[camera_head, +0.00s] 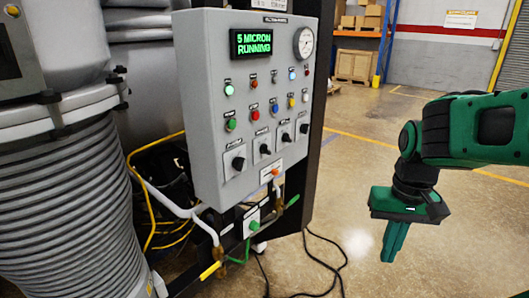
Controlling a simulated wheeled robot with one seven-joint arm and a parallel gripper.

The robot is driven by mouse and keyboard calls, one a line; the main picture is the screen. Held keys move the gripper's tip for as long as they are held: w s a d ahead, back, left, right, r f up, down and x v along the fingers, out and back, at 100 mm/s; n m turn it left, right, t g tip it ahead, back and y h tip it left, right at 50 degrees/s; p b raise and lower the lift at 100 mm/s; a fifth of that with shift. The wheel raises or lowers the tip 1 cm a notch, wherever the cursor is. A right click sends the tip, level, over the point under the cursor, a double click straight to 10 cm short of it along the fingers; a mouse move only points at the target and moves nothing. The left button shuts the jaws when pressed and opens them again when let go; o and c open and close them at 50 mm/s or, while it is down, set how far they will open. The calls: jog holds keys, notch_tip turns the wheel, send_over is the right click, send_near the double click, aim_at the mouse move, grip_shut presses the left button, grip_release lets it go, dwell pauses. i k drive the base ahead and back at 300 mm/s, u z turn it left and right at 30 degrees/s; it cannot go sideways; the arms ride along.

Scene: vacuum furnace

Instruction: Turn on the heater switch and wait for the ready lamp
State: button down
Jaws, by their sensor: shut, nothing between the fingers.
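The grey control panel (210,60) faces me at the centre-left. A row of black rotary switches, including the leftmost switch (238,163) and the rightmost switch (304,129), runs along its lower part. Their labels are too small to read, so I cannot tell which is the heater switch. Small lamps and buttons sit above them; a pale green lamp (229,90) and a blue lamp (292,74) look bright. I cannot tell which is the ready lamp. The display (252,42) reads "5 MICRON RUNNING". My green gripper (391,258) is shut and empty, pointing down, right of the panel and apart from it.
A round gauge (304,41) is at the panel's upper right. A green button box (252,223), pipes and a yellow hose (140,195) lie below and left. Black cables (325,268) cross the floor. The floor between panel and gripper is mostly clear.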

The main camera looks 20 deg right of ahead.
aim_at(264, 148)
jog(key=u, duration=0.9)
jog(key=k, duration=1.55)
jog(key=z, duration=1.05)
jog(key=i, duration=1.05)
